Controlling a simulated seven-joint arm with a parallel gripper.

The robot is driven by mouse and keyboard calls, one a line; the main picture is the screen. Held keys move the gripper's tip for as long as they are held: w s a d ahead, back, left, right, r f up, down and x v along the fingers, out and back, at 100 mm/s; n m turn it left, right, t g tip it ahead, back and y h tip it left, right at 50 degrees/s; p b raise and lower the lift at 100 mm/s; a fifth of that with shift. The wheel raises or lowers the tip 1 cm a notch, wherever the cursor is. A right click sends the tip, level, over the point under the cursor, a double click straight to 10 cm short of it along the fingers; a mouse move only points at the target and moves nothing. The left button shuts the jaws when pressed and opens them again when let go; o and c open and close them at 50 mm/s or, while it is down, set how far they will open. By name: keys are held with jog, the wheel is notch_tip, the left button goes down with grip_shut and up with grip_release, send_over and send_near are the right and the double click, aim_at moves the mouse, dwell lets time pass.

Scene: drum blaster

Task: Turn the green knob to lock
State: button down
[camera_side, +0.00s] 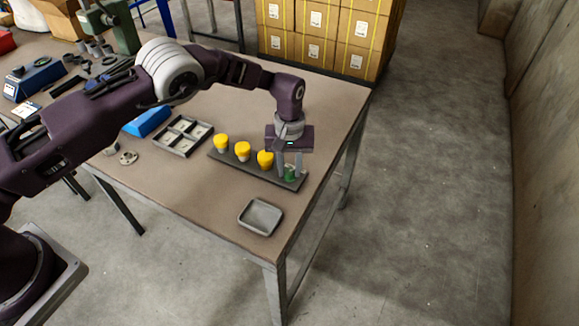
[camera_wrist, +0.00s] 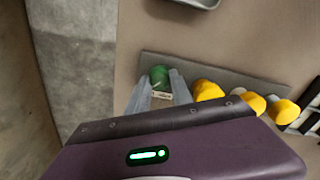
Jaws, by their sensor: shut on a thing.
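The green knob (camera_side: 290,173) is at the right end of a dark bar-shaped base (camera_side: 234,160) on the table. It also shows in the wrist view (camera_wrist: 159,76), between the fingers. My gripper (camera_side: 288,168) points down over it and is shut on the green knob, with one finger on each side. A small pale label (camera_wrist: 161,95) shows just beside the knob in the wrist view. I cannot tell from these frames how far the knob is turned.
Three yellow knobs (camera_side: 242,150) stand in a row on the same base, left of the green one; the nearest (camera_side: 265,159) is close to my gripper. An empty grey tray (camera_side: 260,217) lies in front. A compartment tray (camera_side: 183,135) and a blue box (camera_side: 148,121) are farther left.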

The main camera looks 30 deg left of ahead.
aim_at(290, 171)
jog(key=shift+w+m, duration=0.1)
jog(key=shift+m, duration=0.3)
jog(key=c, duration=1.1)
grip_release()
notch_tip(290, 171, up, 7)
jog(key=shift+r, duration=0.1)
